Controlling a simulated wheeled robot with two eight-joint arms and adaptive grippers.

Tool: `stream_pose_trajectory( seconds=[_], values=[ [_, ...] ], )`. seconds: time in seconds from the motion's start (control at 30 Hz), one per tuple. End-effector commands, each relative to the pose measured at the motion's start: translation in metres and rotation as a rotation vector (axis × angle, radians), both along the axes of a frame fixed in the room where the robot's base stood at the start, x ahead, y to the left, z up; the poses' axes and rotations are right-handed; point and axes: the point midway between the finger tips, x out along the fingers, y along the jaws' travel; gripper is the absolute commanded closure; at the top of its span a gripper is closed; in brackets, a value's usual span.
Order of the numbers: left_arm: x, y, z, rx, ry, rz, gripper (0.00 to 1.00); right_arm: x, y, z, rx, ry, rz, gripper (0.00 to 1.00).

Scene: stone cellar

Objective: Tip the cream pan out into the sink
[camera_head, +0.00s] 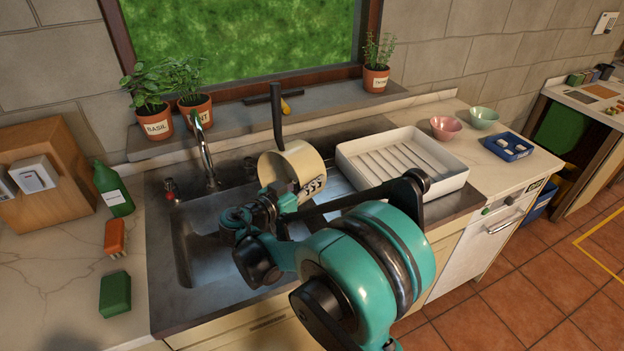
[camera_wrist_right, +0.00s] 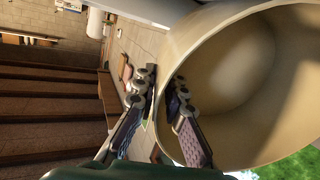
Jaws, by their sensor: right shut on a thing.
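The cream pan (camera_head: 308,166) is held in the air over the right part of the sink, tilted on its side, with its dark handle (camera_head: 277,112) pointing up. My right gripper (camera_head: 298,190) is shut on the pan's wall. In the right wrist view the fingers (camera_wrist_right: 162,110) sit at the rim of the pan (camera_wrist_right: 205,45), and its visible inside is plain cream with no contents showing. The sink (camera_head: 200,250) has a metal basin, partly hidden by my right arm. My left gripper is not in view.
A white dish rack (camera_head: 447,185) stands right of the sink. A faucet (camera_head: 207,150) rises behind the basin. A green bottle (camera_head: 113,190), an orange brush (camera_head: 115,237) and a green sponge (camera_head: 115,293) are on the left counter. Potted herbs line the sill.

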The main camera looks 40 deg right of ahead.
Motion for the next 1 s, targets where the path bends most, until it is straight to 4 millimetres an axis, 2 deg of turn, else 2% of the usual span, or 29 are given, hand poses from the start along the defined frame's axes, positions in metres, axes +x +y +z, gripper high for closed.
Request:
stream_pose_trajectory(
  seconds=[0.03,0.13,0.47,0.77,1.0],
  values=[
    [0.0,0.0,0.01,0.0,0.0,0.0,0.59,0.0,-0.002,0.007,0.017,0.002,-0.002,1.0],
    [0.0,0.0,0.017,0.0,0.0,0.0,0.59,0.001,-0.005,0.008,0.05,0.007,-0.002,1.0],
    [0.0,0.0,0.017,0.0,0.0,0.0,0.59,0.001,-0.006,0.004,0.068,0.01,0.0,1.0],
    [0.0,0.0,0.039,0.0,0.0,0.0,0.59,0.002,-0.014,0.01,0.155,0.027,-0.002,1.0],
    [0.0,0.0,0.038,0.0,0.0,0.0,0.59,0.003,-0.014,0.006,0.171,0.03,0.0,1.0]
  ],
)
